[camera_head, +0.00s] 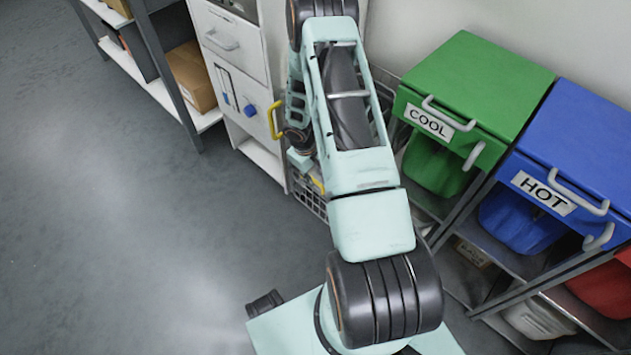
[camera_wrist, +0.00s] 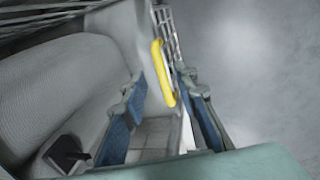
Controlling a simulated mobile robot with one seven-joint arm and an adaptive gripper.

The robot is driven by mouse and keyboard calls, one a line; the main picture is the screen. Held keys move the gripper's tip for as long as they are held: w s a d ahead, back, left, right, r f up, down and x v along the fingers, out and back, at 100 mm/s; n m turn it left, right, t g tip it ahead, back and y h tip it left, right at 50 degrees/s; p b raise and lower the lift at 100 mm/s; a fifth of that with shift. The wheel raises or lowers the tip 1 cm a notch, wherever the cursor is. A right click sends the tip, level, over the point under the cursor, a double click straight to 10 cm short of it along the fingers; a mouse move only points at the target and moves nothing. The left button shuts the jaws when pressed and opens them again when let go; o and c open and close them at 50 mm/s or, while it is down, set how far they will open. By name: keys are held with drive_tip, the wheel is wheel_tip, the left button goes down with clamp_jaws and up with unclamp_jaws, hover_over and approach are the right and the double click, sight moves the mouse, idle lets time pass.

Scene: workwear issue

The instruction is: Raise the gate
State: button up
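A yellow handle (camera_wrist: 161,66) lies between the two blue-padded fingers of my gripper (camera_wrist: 160,88) in the wrist view. The fingers are spread, with gaps showing around the handle. A strip of wire mesh (camera_wrist: 167,24) runs beside the handle's upper end; it may be part of the gate. In the head view a yellow handle (camera_head: 275,120) stands at the white cabinet's edge, and a small yellow piece (camera_head: 318,185) shows by the wire mesh (camera_head: 309,197) below my arm. I cannot tell which of these the wrist view shows. My arm hides the fingertips and much of the mesh.
A white cabinet (camera_head: 245,85) with a blue knob stands left of my arm. A green COOL bin (camera_head: 480,80) and a blue HOT bin (camera_head: 580,140) sit on a rack at right. A shelf (camera_head: 150,85) with boxes is at upper left. The grey floor at left is clear.

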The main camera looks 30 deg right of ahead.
sight(317, 182)
drive_tip(key=shift+w+d+f+b, duration=0.1)
drive_tip(key=shift+d+f+b, duration=0.1)
drive_tip(key=shift+f, duration=0.65)
drive_tip(key=shift+w+d+f+b, duration=0.1)
drive_tip(key=shift+d+f, duration=0.05)
drive_tip(key=shift+f, duration=0.7)
clamp_jaws()
